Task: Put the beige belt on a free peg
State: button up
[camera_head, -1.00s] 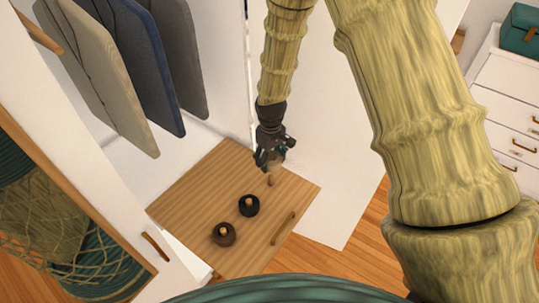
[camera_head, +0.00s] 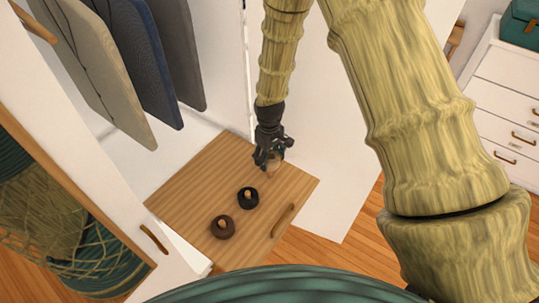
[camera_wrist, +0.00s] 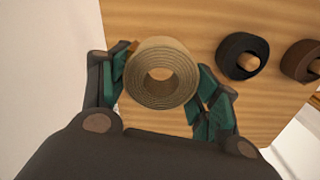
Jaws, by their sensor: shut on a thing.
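My gripper (camera_head: 270,160) is shut on the coiled beige belt (camera_wrist: 136,77), with green finger pads on both sides of the coil in the wrist view. In the head view the belt (camera_head: 274,170) shows only as a small pale patch under the fingers. It is over the upper right part of the wooden board (camera_head: 190,190). The free peg is hidden behind the belt and gripper in the head view. I cannot tell whether it is inside the belt's hole.
A black coiled belt (camera_head: 249,206) and a brown coiled belt (camera_head: 223,235) sit around pegs in a row on the board. A wooden handle (camera_head: 283,220) is near its right edge. Hanging garments (camera_head: 150,60) are at upper left, and white drawers (camera_head: 510,110) at right.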

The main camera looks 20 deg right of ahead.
jog(key=shift+f+b, duration=1.3)
jog(key=shift+f, duration=2.1)
jog(key=o, duration=1.2)
jog(key=shift+c, duration=0.2)
jog(key=shift+f, duration=0.1)
notch_tip(320, 180, up, 12)
